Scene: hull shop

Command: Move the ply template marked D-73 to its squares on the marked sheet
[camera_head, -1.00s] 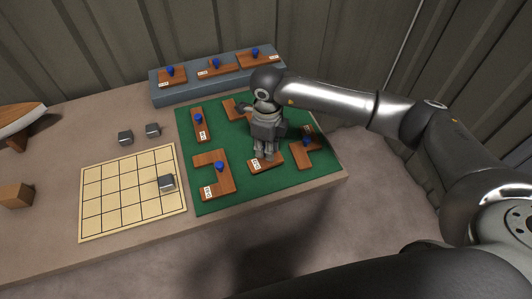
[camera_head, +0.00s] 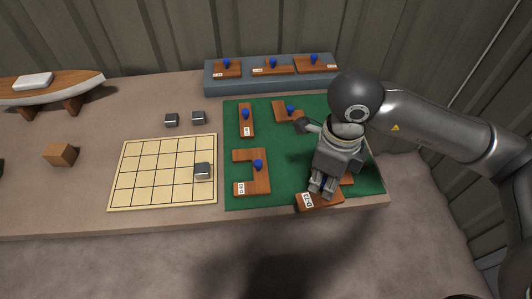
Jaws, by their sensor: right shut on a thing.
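My right gripper (camera_head: 322,188) is shut on a brown ply template (camera_head: 322,203) at the front edge of the green mat (camera_head: 292,185). The template's white label faces me and seems to read D-73; its knob and much of its top are hidden by the fingers. It looks raised a little off the mat. The marked sheet (camera_head: 143,190), a pale board ruled in squares, lies left of the mat. A grey metal block (camera_head: 202,171) stands on its right side. My left gripper is not in view.
Other templates with blue knobs lie on the mat: a C-shaped one (camera_head: 250,185), a narrow one (camera_head: 246,128) and one at the back (camera_head: 284,111). More sit on the grey shelf (camera_head: 225,86). Two grey blocks (camera_head: 172,120) stand behind the sheet. A wooden block (camera_head: 60,154) and model boat (camera_head: 55,88) are left.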

